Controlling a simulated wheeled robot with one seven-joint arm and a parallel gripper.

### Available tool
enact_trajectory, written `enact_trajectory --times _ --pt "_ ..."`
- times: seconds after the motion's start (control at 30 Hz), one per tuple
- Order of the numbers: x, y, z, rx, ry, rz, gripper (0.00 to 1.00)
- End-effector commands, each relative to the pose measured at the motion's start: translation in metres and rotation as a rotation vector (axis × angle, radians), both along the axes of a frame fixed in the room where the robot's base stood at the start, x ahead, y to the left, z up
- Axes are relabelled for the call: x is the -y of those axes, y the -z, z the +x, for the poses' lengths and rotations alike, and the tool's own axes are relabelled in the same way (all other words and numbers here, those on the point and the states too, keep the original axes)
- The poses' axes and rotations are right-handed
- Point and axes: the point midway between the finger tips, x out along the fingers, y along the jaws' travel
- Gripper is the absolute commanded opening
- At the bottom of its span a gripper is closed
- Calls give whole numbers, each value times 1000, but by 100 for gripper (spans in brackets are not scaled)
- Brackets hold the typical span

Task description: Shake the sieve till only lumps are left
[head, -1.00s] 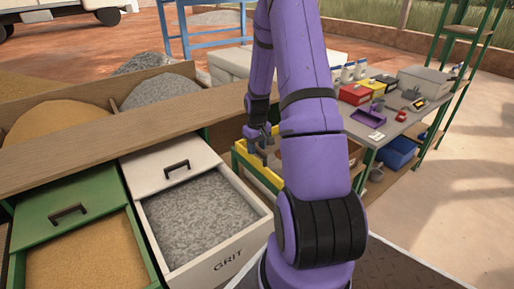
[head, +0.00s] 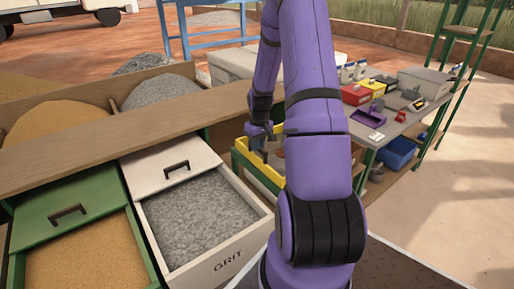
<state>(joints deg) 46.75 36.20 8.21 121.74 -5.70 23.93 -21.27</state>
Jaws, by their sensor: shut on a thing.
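The sieve appears to be the yellow-rimmed frame (head: 267,175) over a green-sided box (head: 240,165), just right of the grit drawer. My gripper (head: 259,150) is at its near left part, pointing down, shut on it as far as I can tell. The fingers are small and dark, so the exact grip point is unclear. My purple arm hides most of the sieve's right side. A little brownish material shows inside behind the gripper; I cannot tell lumps from fines.
A drawer of grey grit (head: 200,215) and a drawer of tan sand (head: 85,262) stand open at the left, below a wooden ledge (head: 100,125). A grey table (head: 385,130) with small containers stands at the right. Paved ground is clear farther right.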

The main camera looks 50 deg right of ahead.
Motion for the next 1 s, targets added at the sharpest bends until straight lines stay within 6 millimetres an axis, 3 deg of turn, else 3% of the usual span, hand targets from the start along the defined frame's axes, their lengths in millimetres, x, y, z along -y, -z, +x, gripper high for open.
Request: enact_trajectory --times 0.63,1.0 --pt "44 -76 -10 48 3 171 0" --pt "49 -81 -12 46 2 172 0"
